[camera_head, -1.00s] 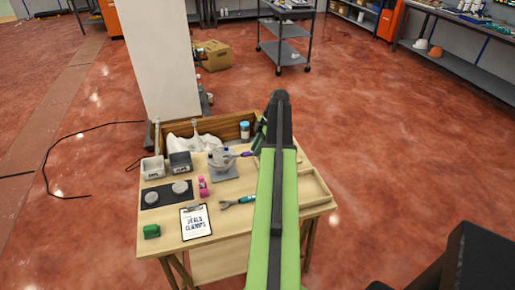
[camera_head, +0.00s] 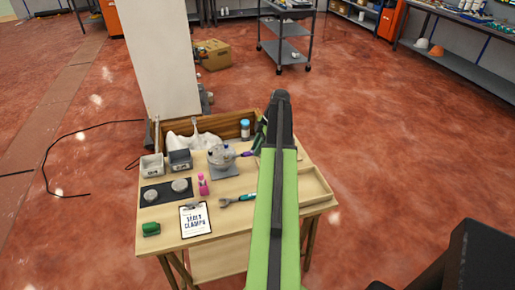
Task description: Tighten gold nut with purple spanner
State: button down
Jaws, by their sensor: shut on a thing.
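A purple-handled spanner (camera_head: 248,154) reaches left from my gripper (camera_head: 258,148) toward a grey dispenser assembly (camera_head: 222,157) on a small grey base. My gripper is shut on the spanner's handle and is partly hidden behind my green and black arm. The spanner's head is at the right side of the assembly; I cannot tell whether it touches. The gold nut is too small to make out.

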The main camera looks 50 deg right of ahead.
jog(key=shift+s+a, duration=0.1)
jog(key=shift+s+a+m+t+h, duration=0.3)
jog(key=shift+s+a+m, duration=0.55)
jog(key=shift+m, duration=0.25)
jog(key=shift+s+a+m+t+h, duration=0.35)
jog(key=shift+s+a+m, duration=0.4)
jog(key=shift+a+m, duration=0.4)
jog(key=shift+d, duration=0.1)
